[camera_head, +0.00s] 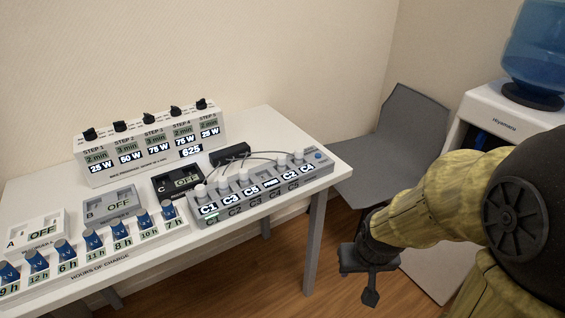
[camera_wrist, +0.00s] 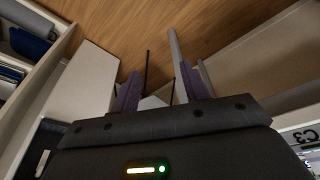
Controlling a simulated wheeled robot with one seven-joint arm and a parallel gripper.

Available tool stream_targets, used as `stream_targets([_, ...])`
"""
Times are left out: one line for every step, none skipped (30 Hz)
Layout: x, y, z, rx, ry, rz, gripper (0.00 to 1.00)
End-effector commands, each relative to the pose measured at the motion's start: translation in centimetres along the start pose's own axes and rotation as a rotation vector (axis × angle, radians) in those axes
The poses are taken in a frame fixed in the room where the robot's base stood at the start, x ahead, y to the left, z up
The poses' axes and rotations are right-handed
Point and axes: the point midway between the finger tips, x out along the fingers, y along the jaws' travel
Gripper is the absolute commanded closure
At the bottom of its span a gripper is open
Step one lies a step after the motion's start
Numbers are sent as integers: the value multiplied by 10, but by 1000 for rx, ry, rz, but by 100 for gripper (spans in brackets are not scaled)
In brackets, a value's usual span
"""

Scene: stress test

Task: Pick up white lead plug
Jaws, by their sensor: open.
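Several small whitish plugs, one at the left end (camera_head: 200,191), stand in a row on the grey panel (camera_head: 318,169) labelled C1, C3, C5, C2 and C4. Thin dark leads run from them towards a small black box (camera_head: 231,154) behind the panel. I cannot tell which one is the white lead plug. My gripper (camera_head: 368,284) hangs low over the floor, right of the table and well apart from the plugs. In the wrist view my gripper (camera_wrist: 161,88) has its two purple-grey fingers spread, with nothing held between them. No plug is clear in the wrist view.
The white table (camera_head: 262,121) also bears a STEP box (camera_head: 150,158), grey and black OFF units (camera_head: 114,206) and a row of blue-topped hour modules (camera_head: 93,241). A grey chair (camera_head: 385,150) and a water cooler (camera_head: 490,115) stand to the right.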

Motion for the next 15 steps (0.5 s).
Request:
stream_targets([-2,0,-8,-28,14,1,55])
stream_targets([-1,0,-14,-50,28,2,55])
stream_targets([1,0,-22,-80,49,2,55])
stream_targets([3,-1,-28,-108,69,1,55])
stream_targets([5,-1,-35,-134,88,-1,55])
stream_targets([8,-3,-44,-175,118,-7,55])
stream_targets([11,-6,-50,-204,141,-12,55])
stream_targets([13,-8,-56,-234,165,-19,55])
stream_targets([16,-11,-64,-270,198,-29,55])
stream_targets([18,-14,-70,-299,223,-38,55])
stream_targets([20,-18,-74,-325,248,-48,55])
stream_targets([22,-23,-81,-358,283,-63,55])
stream_targets([23,-27,-85,-382,309,-74,55])
stream_targets([24,-31,-90,-403,337,-87,55])
stream_targets([25,-36,-95,-431,373,-105,55])
